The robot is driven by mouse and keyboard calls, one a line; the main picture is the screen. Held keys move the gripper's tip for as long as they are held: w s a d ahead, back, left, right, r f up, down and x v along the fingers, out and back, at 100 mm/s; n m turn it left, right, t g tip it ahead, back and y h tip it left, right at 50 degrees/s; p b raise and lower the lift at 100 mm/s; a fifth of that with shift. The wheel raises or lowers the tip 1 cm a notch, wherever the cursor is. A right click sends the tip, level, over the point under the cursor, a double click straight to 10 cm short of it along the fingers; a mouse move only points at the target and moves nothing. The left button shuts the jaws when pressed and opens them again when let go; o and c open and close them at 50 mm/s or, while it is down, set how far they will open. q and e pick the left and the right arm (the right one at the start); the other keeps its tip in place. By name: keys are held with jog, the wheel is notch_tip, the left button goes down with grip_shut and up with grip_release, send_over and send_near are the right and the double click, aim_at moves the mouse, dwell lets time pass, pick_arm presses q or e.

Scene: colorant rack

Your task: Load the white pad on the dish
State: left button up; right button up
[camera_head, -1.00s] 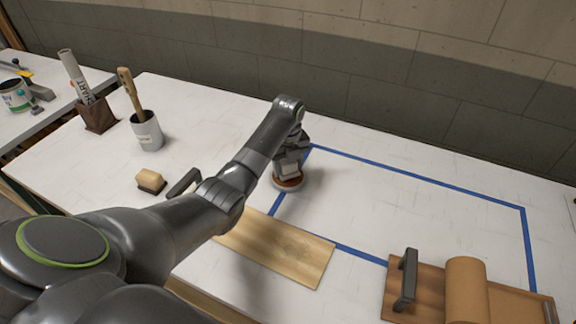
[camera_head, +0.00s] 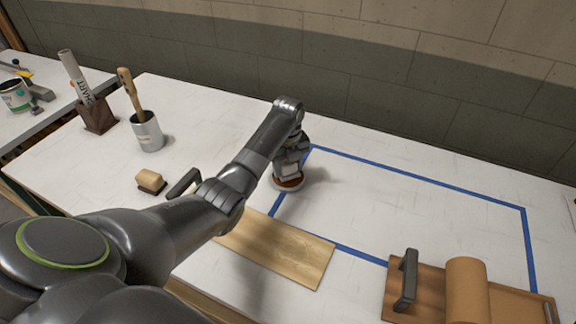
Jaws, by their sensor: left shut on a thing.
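My left gripper (camera_head: 289,172) points down over a small round dish (camera_head: 290,186) with a pale rim and a reddish-brown inside. The dish sits on the white table at the left edge of the blue tape outline. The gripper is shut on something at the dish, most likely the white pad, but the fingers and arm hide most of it. I cannot tell whether the pad touches the dish. My right gripper does not show.
A wooden board (camera_head: 275,250) lies in front of the dish. A brown roll (camera_head: 467,290) on a wooden board is front right. The taped area (camera_head: 420,210) is clear.

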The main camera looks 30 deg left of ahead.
pick_arm(q)
jog(key=shift+f, duration=0.35)
jog(key=shift+s+f, duration=0.1)
dwell(2.0)
notch_tip(320, 180, up, 7)
jog(key=p, duration=0.8)
dwell(0.4)
